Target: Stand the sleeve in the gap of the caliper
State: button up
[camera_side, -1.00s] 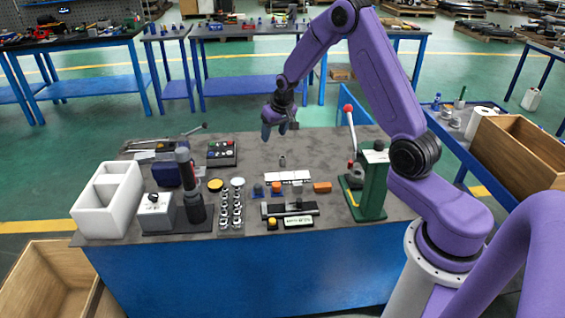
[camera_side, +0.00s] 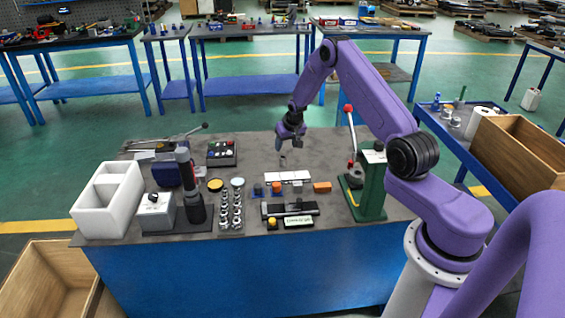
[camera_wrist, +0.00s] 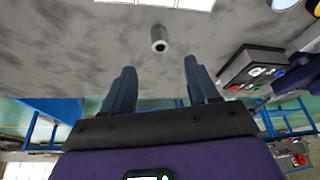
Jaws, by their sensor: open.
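The sleeve (camera_side: 283,161) is a small grey cylinder standing upright on the grey table, behind the white block. In the wrist view the sleeve (camera_wrist: 159,45) shows a dark hole in its end and lies ahead of the fingers, between their lines. My gripper (camera_side: 288,146) is just above the sleeve and apart from it. In the wrist view my gripper (camera_wrist: 160,78) has its two fingers spread with nothing between them. A black device with a grey bar (camera_side: 290,209) at the table's front looks like the caliper; its gap is too small to make out.
A white segmented block (camera_side: 287,177) lies between the sleeve and the black device, with an orange block (camera_side: 322,187) beside it. A green lever press (camera_side: 373,185) stands right. A button box (camera_side: 221,153) is left of the sleeve. The table behind the sleeve is clear.

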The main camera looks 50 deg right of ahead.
aim_at(283, 158)
jog(key=shift+x, duration=4.65)
jog(key=shift+s, duration=0.1)
grip_shut()
